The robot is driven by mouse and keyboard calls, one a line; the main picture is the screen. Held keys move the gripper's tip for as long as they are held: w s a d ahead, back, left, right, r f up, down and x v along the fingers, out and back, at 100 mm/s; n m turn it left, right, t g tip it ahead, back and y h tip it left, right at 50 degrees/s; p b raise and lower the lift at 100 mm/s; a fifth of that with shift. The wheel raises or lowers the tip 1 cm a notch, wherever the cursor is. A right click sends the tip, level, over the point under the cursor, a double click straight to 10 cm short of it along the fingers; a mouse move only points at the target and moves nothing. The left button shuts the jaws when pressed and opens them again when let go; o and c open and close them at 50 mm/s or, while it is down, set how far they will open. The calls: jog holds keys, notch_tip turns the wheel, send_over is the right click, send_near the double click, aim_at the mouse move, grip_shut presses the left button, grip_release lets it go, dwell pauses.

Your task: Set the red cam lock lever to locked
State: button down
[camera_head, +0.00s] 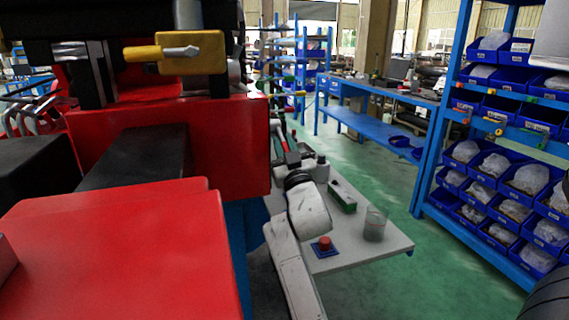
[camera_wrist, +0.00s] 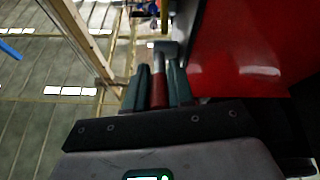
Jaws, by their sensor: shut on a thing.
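The red lever (camera_wrist: 158,92) is a red round grip with a grey metal end (camera_wrist: 165,48), close beside a red machine face. My gripper (camera_wrist: 158,82) has its two dark green fingers closed on either side of the red grip. In the head view, my gripper (camera_head: 286,156) is just right of the red machine's (camera_head: 170,130) edge, and a bit of the lever (camera_head: 277,146) shows at its tip. Most of the lever's mount is hidden, and I cannot tell which marked position it is in.
A pale table (camera_head: 350,252) below my arm bears a red button on a blue base (camera_head: 324,245), a green box (camera_head: 342,196) and a clear container (camera_head: 375,224). Blue bin shelving (camera_head: 430,190) stands right. Green floor lies between.

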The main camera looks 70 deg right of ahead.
jog(key=shift+w+d+f+t+h+b, duration=0.1)
jog(key=shift+f+t+h+b, duration=0.3)
jog(key=shift+b, duration=1.3)
jog(key=c, duration=1)
grip_release()
jog(key=shift+o, duration=0.2)
jog(key=shift+w, duration=0.1)
